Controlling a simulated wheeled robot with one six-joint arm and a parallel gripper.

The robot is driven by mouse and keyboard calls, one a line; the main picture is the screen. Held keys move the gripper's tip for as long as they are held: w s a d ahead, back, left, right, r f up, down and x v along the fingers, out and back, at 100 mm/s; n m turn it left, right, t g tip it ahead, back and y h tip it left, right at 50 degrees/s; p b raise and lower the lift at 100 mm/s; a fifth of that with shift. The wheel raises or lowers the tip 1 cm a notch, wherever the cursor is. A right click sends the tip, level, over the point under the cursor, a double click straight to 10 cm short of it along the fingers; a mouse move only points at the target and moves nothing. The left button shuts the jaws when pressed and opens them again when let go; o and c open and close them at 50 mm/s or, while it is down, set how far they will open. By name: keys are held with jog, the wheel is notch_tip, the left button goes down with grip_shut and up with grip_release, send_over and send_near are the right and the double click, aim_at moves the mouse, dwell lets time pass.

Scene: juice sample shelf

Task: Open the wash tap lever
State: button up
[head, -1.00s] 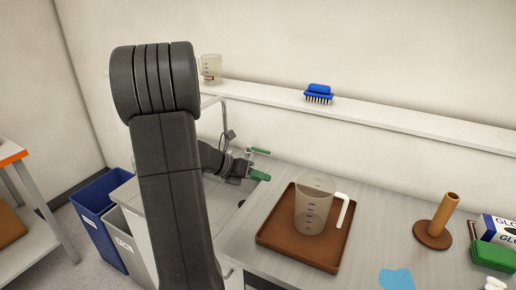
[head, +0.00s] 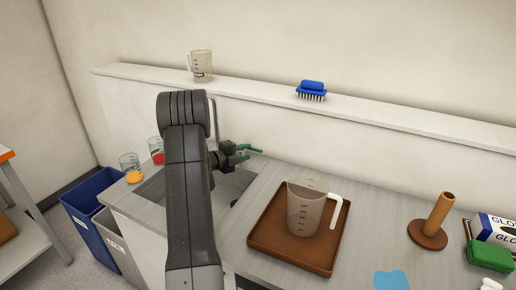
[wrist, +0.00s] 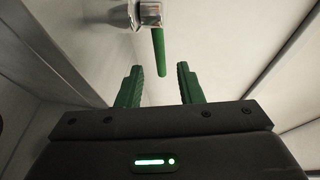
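The wash tap's green lever (wrist: 158,52) hangs from a chrome tap body (wrist: 150,14) at the top of the wrist view. My gripper (wrist: 158,74) is open, with a green finger on each side of the lever's lower end. The lever's end appears between the fingertips, and no contact is visible. In the head view my gripper (head: 244,153) is beside the sink (head: 228,187), near the wall. There the tap's thin spout (head: 214,112) is partly hidden behind my arm, and lever and fingers are hard to tell apart.
A brown tray (head: 259,243) with a clear jug (head: 305,212) stands right of the sink. Glasses with orange (head: 131,170) and red (head: 156,150) contents stand left.

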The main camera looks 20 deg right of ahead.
jog(key=p+x, duration=0.1)
jog(key=x, duration=0.6)
jog(key=shift+d+f, duration=0.1)
jog(key=shift+d, duration=0.1)
grip_shut()
